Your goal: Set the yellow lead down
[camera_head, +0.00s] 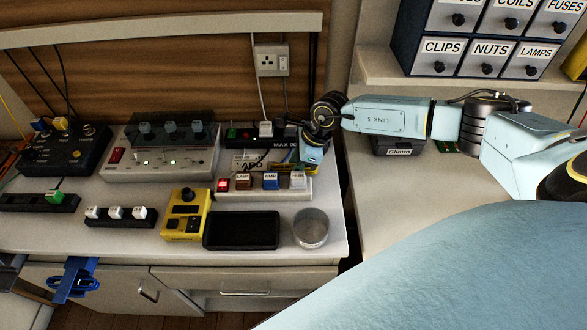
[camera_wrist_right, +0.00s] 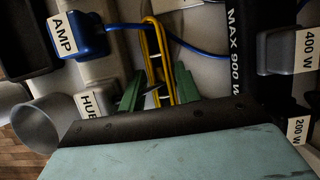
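The yellow lead (camera_wrist_right: 158,55) is a long folded loop in the right wrist view. It lies between the two green fingertips of my right gripper (camera_wrist_right: 158,85). Whether the fingers press on it, and whether it rests on anything, is not clear. In the head view my right gripper (camera_head: 313,150) reaches down from the right, over the right end of the power strip (camera_head: 255,135). There the lead is largely hidden by the gripper.
White and blue plugs stand close by: AMP (camera_head: 270,181), HUB (camera_head: 298,180) and LAMP (camera_head: 243,181). A blue cord (camera_wrist_right: 205,50) crosses near the lead. A metal cup (camera_head: 310,228), black tray (camera_head: 241,230) and yellow meter (camera_head: 186,214) stand at the front. Labelled drawers (camera_head: 487,47) stand back right.

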